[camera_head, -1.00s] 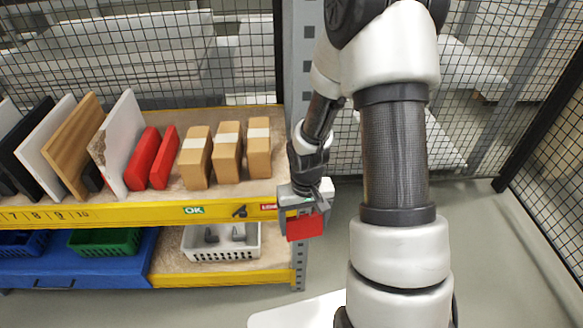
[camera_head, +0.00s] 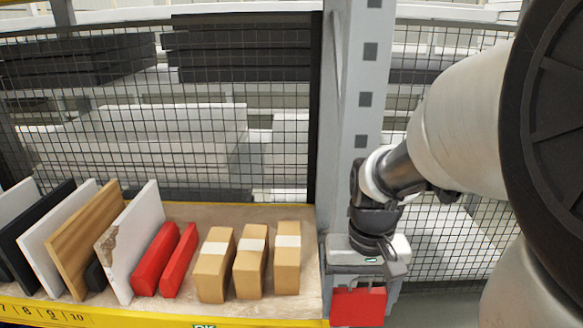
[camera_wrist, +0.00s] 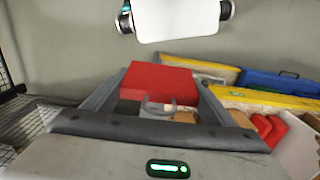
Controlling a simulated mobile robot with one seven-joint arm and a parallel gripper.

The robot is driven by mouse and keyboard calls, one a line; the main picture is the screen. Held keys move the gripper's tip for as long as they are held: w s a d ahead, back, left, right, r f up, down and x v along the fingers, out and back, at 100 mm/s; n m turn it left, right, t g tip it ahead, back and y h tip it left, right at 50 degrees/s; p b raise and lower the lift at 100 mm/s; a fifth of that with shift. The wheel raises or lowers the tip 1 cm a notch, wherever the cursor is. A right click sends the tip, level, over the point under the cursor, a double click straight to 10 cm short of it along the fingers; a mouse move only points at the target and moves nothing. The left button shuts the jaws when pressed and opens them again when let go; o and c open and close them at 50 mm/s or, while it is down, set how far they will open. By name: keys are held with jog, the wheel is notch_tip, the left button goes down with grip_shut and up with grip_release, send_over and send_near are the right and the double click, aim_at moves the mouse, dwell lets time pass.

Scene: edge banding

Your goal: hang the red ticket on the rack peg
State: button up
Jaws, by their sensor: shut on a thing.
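My gripper (camera_head: 357,283) is shut on the red ticket (camera_head: 357,307), a flat red piece that hangs below the fingers. Both are at the lower right in the head view, in front of the grey rack upright (camera_head: 350,110). In the wrist view the ticket (camera_wrist: 158,80) lies between the two grey fingers, with a thin curved loop shape in front of it. I cannot make out the rack peg in either current view; the gripper and the lower picture edge may hide it.
The shelf left of the upright holds brown blocks (camera_head: 250,268), red pieces (camera_head: 157,262) and leaning panels (camera_head: 130,240). A yellow strip (camera_head: 100,315) runs along its front edge. Wire mesh (camera_head: 220,120) stands behind. In the wrist view a white-topped object (camera_wrist: 178,18) stands on the floor.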

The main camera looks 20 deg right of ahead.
jog(key=w+d+f, duration=0.1)
jog(key=w+d, duration=0.1)
jog(key=w, duration=0.7)
jog(key=shift+d+b, duration=0.3)
jog(key=shift+b, duration=0.1)
dwell(0.4)
jog(key=shift+w+f, duration=0.1)
jog(key=shift+f, duration=0.1)
dwell(0.5)
jog(key=o, duration=1.1)
notch_tip(320, 180, up, 17)
jog(key=p, duration=0.2)
jog(key=shift+s+a+r+n+t+p, duration=0.15)
jog(key=shift+s+a+n+t+p, duration=0.65)
jog(key=shift+s+a, duration=1.1)
jog(key=shift+s+a+r+n+t+p, duration=0.3)
jog(key=shift+s+a+t, duration=0.75)
jog(key=shift+s+a, duration=0.8)
jog(key=shift+s+a+r+n+t+p, duration=0.1)
jog(key=shift+s+a+n+t+p, duration=0.7)
jog(key=shift+s+a, duration=1.1)
